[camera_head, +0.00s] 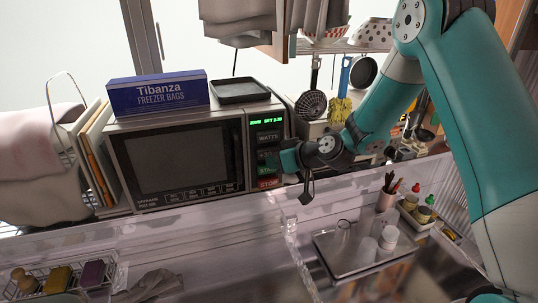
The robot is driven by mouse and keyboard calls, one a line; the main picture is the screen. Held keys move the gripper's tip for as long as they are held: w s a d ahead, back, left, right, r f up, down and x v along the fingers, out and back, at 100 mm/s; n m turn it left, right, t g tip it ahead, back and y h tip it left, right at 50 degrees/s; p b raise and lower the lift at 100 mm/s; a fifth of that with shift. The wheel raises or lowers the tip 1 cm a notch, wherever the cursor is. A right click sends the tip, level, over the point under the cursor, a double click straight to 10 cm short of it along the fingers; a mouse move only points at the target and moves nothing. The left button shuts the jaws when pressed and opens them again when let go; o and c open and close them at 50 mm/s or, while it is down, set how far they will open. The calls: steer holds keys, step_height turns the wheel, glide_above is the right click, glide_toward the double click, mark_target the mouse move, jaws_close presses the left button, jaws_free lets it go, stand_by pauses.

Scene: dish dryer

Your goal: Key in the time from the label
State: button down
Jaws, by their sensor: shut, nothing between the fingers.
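The microwave (181,157) stands on the back counter, its dark door shut. Its control panel is at the right side, with a green lit display (267,121) that seems to read SET and a time too small to be sure of. Below are a WATTS key (268,137), a green start key (265,169) and a red STOP key (268,183). My gripper (306,195) is shut and empty, just right of the lower panel. My wrist covers part of the panel's right edge. I cannot make out a label giving a time.
A blue box of Tibanza freezer bags (158,94) and a black tray (239,90) lie on the microwave. A wire rack (66,125) stands left. Hanging utensils and a pan (363,72) are behind my arm. A metal tray (345,262) with glasses is below right.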

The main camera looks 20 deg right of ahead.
steer(key=shift+w, duration=0.8)
stand_by(0.6)
steer(key=shift+s+b, duration=0.7)
steer(key=shift+s, duration=0.55)
steer(key=shift+s+b, duration=1.3)
steer(key=shift+s, duration=1.25)
stand_by(0.5)
